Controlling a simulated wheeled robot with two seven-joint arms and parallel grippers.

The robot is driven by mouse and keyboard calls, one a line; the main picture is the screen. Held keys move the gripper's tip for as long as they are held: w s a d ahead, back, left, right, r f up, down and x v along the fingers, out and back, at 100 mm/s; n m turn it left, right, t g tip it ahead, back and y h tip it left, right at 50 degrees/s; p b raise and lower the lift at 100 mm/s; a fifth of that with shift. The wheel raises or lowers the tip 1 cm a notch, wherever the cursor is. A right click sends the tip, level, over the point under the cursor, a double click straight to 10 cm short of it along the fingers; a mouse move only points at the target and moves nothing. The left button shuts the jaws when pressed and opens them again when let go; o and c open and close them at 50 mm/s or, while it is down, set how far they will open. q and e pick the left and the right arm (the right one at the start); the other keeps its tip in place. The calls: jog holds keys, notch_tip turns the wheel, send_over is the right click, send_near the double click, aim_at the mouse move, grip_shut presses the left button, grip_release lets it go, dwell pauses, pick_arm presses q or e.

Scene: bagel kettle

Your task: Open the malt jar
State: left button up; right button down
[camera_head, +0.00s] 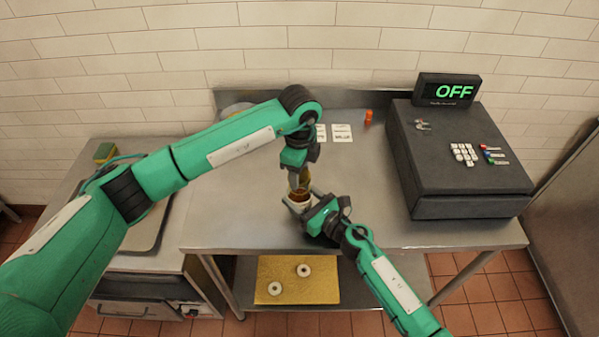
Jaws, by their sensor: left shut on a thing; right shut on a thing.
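The malt jar (299,197) is a small brown jar with a pale lower part, near the middle of the steel table. My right gripper (299,203) comes from the lower right and is shut around the jar's body. My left gripper (298,172) points down from above and is shut on the jar's yellowish-brown lid (304,179). The fingers hide much of the lid and jar. I cannot tell whether a gap separates them.
A dark machine (455,165) with an OFF display (447,90) stands at right. White cards (342,133) and a small orange object (368,117) are at the back. A gold board (297,291) with two bagels lies on the lower shelf. The table (380,215) is clear right of the jar.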

dwell(0.3)
pick_arm(q)
jog(key=shift+r, duration=2.05)
pick_arm(e)
jog(key=shift+c, duration=1.6)
grip_release()
jog(key=shift+s, duration=0.1)
